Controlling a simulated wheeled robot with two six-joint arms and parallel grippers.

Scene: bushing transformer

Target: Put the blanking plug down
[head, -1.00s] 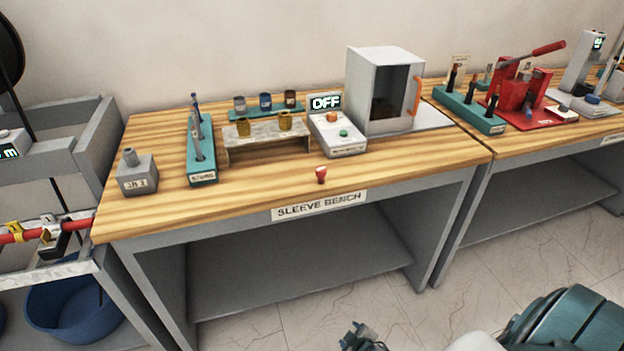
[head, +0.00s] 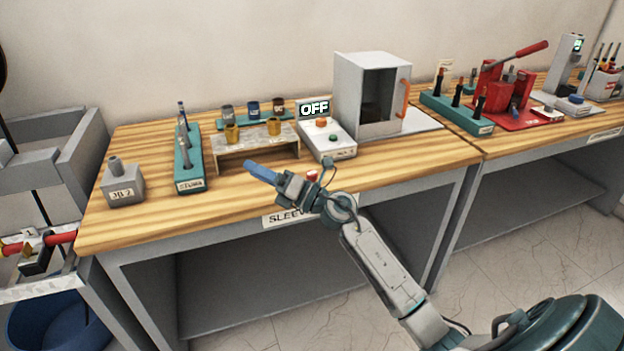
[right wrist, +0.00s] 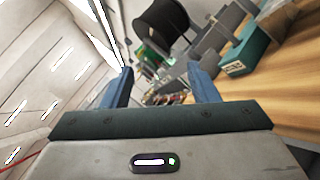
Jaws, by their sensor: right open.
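A small red-capped piece, which looks like the blanking plug (head: 312,176), stands near the front edge of the sleeve bench (head: 370,172). It is partly hidden behind my right wrist in the head view. My right gripper (head: 262,172) is over the front middle of the bench, its blue fingers pointing left, past the plug and apart from it. In the right wrist view my right gripper (right wrist: 164,85) is open, with nothing between its fingers. My left gripper is not in view.
A grey block (head: 123,187), a teal rack (head: 188,165), a low stand (head: 255,147) with brass-coloured cups, an OFF-display box (head: 325,140) and a grey cabinet (head: 372,95) stand on the bench. The wood between rack and front edge is clear.

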